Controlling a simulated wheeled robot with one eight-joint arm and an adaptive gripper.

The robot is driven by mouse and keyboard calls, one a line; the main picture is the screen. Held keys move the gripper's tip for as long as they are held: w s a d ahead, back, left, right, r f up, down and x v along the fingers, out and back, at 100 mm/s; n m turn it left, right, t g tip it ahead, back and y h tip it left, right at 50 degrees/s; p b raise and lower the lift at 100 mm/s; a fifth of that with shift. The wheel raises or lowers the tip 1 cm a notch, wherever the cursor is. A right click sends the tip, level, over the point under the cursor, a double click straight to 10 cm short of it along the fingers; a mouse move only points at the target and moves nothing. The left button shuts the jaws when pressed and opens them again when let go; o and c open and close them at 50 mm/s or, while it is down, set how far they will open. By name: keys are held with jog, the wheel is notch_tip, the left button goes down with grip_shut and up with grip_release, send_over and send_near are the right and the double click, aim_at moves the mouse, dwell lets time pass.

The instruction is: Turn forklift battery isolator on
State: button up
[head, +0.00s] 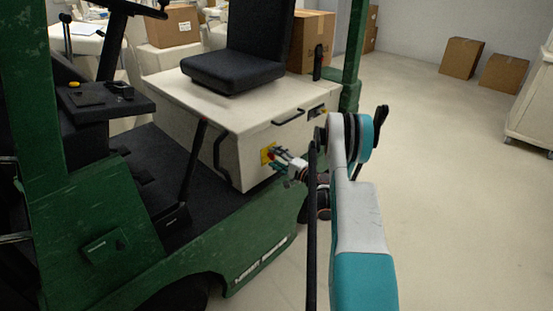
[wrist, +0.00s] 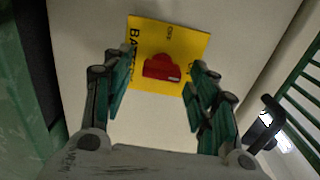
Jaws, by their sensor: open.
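The battery isolator is a red knob (wrist: 162,68) on a yellow plate (wrist: 150,32), fixed to the forklift's cream seat box (head: 220,125). In the wrist view the knob lies roughly level, with a pale mark at its right end. Dark lettering runs along the plate's left side, with small labels at top and right; the right one is partly hidden by a finger. My gripper (wrist: 155,88) is open, its green fingers either side of the knob with gaps on both sides. In the head view the yellow plate (head: 266,153) is partly hidden by my gripper (head: 280,163).
The green forklift has a black seat (head: 235,65) above the box and a black handle (head: 289,116) near the plate. A green pillar (head: 353,55) rises behind. Cardboard boxes (head: 461,57) stand at the far wall; open floor lies to the right.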

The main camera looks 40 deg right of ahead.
jog(key=s, duration=0.7)
jog(key=shift+s+d, duration=0.2)
jog(key=shift+d, duration=0.1)
